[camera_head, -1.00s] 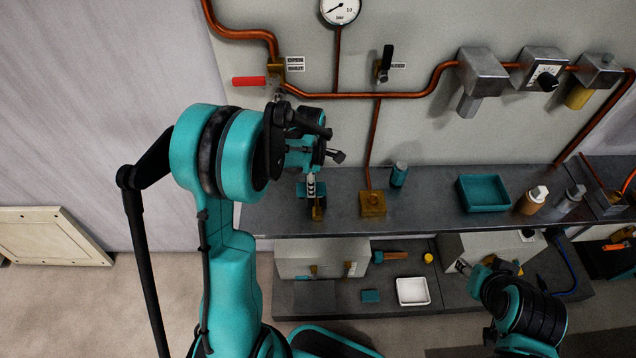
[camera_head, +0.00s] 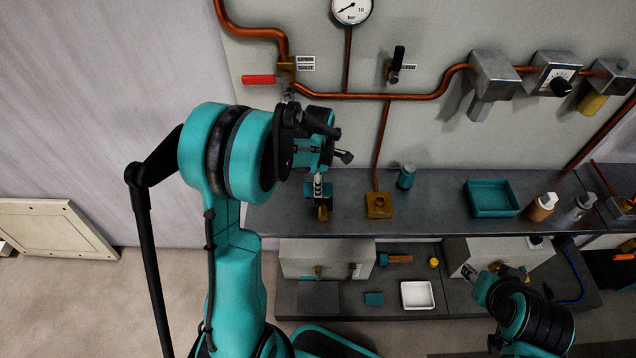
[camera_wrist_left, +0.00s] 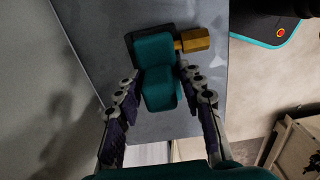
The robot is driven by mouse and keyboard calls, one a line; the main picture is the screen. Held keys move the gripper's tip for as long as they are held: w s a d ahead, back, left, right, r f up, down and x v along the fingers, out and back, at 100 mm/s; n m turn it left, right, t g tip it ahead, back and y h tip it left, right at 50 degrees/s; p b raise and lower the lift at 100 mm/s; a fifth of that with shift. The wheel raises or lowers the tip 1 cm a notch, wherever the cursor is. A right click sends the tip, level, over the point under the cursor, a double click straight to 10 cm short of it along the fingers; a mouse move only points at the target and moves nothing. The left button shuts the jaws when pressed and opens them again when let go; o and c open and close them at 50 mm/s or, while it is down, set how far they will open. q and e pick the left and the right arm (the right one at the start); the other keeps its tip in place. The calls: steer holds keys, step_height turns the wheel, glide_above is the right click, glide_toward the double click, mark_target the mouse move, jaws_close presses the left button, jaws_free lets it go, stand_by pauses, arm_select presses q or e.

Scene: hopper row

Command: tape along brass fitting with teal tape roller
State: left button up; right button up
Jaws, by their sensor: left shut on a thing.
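My left gripper (camera_head: 318,182) points down over the left end of the grey shelf. In the left wrist view its two fingers (camera_wrist_left: 158,78) are shut on the teal tape roller (camera_wrist_left: 158,92), which shows as a rounded teal block. A second teal block with a dark base sits directly beyond it; I cannot tell whether they are one piece. The brass fitting (camera_wrist_left: 195,40), a hex-shaped end, sticks out to the right of the teal blocks. It also shows in the head view (camera_head: 322,212), just below the gripper. My right gripper (camera_head: 470,274) is low at the right, its fingers unclear.
A brass block (camera_head: 378,206) with a copper pipe, a teal cylinder (camera_head: 406,177), a teal tray (camera_head: 491,213) and bottles (camera_head: 542,207) stand along the shelf (camera_head: 440,190). A red-handled valve (camera_head: 260,79) is above. A white tray (camera_head: 417,309) lies on the lower shelf.

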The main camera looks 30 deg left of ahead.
mark_target(328, 187)
arm_select(q)
steer(key=shift+f, duration=0.1)
steer(key=shift+f+b, duration=0.6)
steer(key=shift+f, duration=0.05)
stand_by(0.3)
steer(key=shift+d, duration=0.1)
steer(key=shift+w+d, duration=0.4)
steer(key=shift+d, duration=0.35)
steer(key=shift+w+d, duration=0.4)
steer(key=shift+d, duration=0.3)
steer(key=shift+b, duration=0.45)
steer(key=shift+s+a, duration=0.1)
steer(key=shift+a, duration=0.05)
